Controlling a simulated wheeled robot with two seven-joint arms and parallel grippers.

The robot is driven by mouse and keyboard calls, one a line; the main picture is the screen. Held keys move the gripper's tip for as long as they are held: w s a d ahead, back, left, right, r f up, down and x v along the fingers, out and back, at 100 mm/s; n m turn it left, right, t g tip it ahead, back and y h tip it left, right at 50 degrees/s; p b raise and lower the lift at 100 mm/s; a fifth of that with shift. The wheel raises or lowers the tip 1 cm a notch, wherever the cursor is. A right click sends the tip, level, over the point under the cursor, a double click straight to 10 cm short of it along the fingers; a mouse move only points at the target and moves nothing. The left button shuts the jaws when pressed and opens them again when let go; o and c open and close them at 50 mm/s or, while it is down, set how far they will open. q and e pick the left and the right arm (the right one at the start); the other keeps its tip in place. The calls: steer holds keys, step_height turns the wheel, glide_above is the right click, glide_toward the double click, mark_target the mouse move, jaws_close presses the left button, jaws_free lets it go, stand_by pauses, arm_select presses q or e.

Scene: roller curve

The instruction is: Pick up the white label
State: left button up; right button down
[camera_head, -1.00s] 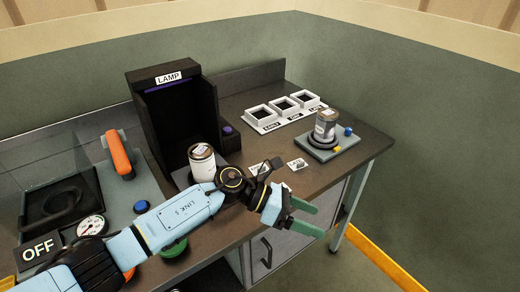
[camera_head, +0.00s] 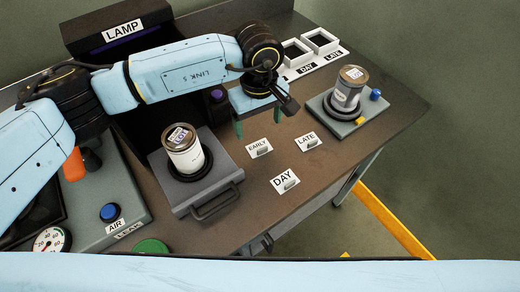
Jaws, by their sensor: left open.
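Three small white labels lie on the brown bench top: EARLY (camera_head: 259,148), LATE (camera_head: 307,141) and DAY (camera_head: 285,181). Each has a small grey tab at its front edge. My left gripper (camera_head: 260,121) is above the bench, behind the EARLY and LATE labels, with its green fingers pointing down. It is open, and I see nothing between its fingers. One finger is partly hidden by the gripper body. My right gripper is out of view.
A labelled can (camera_head: 186,158) stands on a grey drawer-like stand (camera_head: 200,203) at left. Another can (camera_head: 347,92) stands on a grey plate (camera_head: 325,116) at right. White square holders (camera_head: 319,42) are behind. The LAMP box (camera_head: 122,32) is back left. Bare bench surrounds the labels.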

mark_target(258, 147)
arm_select(q)
step_height(258, 147, down, 2)
steer(key=shift+f, duration=0.25)
steer(key=f, duration=0.2)
steer(key=f+b, duration=0.1)
steer(key=f, duration=0.1)
steer(key=shift+s+a, duration=0.1)
steer(key=shift+s, duration=0.1)
steer(key=shift+f+b, duration=0.25)
steer(key=shift+b, duration=0.05)
steer(key=c, duration=1.1)
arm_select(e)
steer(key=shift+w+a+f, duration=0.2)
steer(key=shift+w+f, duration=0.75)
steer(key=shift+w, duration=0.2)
